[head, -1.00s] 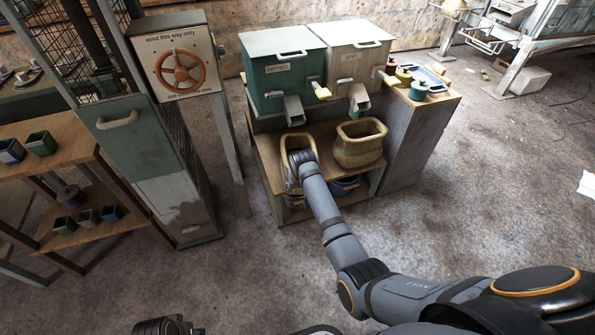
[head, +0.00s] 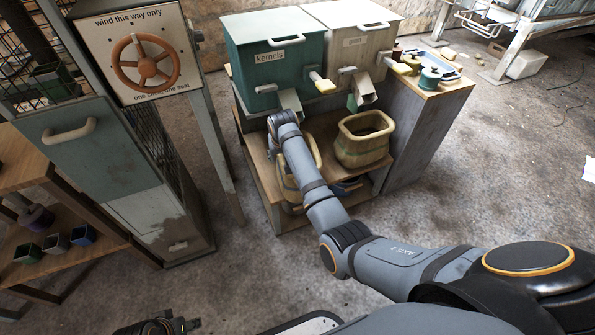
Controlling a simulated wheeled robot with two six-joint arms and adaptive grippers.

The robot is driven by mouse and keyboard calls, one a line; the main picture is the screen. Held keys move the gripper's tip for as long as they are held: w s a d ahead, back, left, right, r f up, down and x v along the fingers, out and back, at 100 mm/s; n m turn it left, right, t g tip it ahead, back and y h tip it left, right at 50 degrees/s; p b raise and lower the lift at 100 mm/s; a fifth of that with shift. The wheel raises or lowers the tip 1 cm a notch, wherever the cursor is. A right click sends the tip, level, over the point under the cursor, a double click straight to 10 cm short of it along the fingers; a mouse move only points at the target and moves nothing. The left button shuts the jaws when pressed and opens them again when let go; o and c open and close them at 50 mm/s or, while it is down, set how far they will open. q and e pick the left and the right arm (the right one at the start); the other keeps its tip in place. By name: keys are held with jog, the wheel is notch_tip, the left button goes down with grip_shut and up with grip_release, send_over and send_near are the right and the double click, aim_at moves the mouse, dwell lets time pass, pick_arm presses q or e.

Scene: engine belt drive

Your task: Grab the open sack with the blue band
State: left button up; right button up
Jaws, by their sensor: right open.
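Two open woven sacks stand on the shelf below the bins. The left sack (head: 313,148) is largely hidden behind my right arm; its tan rim shows, and I cannot make out a band on it. The right sack (head: 363,147) is upright and open, with a faint greenish band and no clear blue one. My right gripper (head: 284,119) is raised in front of the left chute, above the left sack; its fingers are mostly hidden and it is open. Part of my left arm (head: 160,324) shows at the bottom edge; its jaws cannot be made out.
A green bin (head: 275,60) labelled kernels and a pale bin (head: 355,45) stand above the sacks, with chutes overhanging them. Blue items (head: 347,187) sit low beneath the shelf. A cabinet with an orange handwheel (head: 146,62) stands left.

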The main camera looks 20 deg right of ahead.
jog(key=shift+w+f+b, duration=0.1)
jog(key=shift+f+b, duration=0.25)
jog(key=b+x, duration=0.2)
jog(key=x, duration=0.2)
jog(key=shift+w+f, duration=0.1)
jog(key=shift+f, duration=0.1)
pick_arm(q)
jog(key=f, duration=0.1)
jog(key=f+t, duration=0.1)
jog(key=d+f, duration=0.1)
jog(key=shift+w+d+f+t+h, duration=0.1)
jog(key=shift+w+t+h, duration=0.2)
jog(key=shift+w+t, duration=0.1)
jog(key=shift+r, duration=0.35)
pick_arm(e)
jog(key=shift+f, duration=0.15)
jog(key=shift+c, duration=0.3)
grip_shut()
